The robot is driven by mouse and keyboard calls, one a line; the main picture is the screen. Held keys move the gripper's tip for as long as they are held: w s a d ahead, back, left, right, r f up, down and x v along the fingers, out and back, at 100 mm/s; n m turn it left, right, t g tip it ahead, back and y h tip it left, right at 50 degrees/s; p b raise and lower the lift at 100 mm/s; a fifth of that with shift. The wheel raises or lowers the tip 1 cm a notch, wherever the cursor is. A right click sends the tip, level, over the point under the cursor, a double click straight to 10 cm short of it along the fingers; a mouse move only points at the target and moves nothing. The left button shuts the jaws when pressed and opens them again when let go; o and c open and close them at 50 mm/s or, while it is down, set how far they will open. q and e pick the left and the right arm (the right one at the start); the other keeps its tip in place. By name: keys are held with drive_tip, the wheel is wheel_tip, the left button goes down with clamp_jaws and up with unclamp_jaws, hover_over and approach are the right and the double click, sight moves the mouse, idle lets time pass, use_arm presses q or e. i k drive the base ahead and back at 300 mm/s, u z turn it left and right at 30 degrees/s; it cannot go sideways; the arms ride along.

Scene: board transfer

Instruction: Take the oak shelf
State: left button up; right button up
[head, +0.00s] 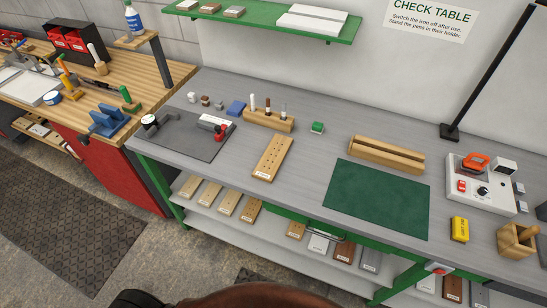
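I cannot read the small labels, so I cannot tell which board is the oak shelf. A light wooden board with rows of holes and a white label (273,158) lies flat on the grey table. Under the tabletop, several light brown labelled boards (209,194) lie side by side at the left of the lower shelf. Further right there are another light board (296,229), a white one (320,243), a reddish-brown one (344,253) and a grey one (370,260). Neither of my grippers is in view.
The grey table (330,160) has a green mat (377,198), a grooved wooden block (387,155), a pen holder (269,121), a dark mat with a gauge (185,136) and a soldering station (482,184). A wooden workbench (180,71) adjoins at left. A green wall shelf (250,22) hangs above.

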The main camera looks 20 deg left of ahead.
sight(268, 166)
drive_tip(key=u, duration=2.5)
drive_tip(key=i, duration=1.5)
drive_tip(key=z, duration=2)
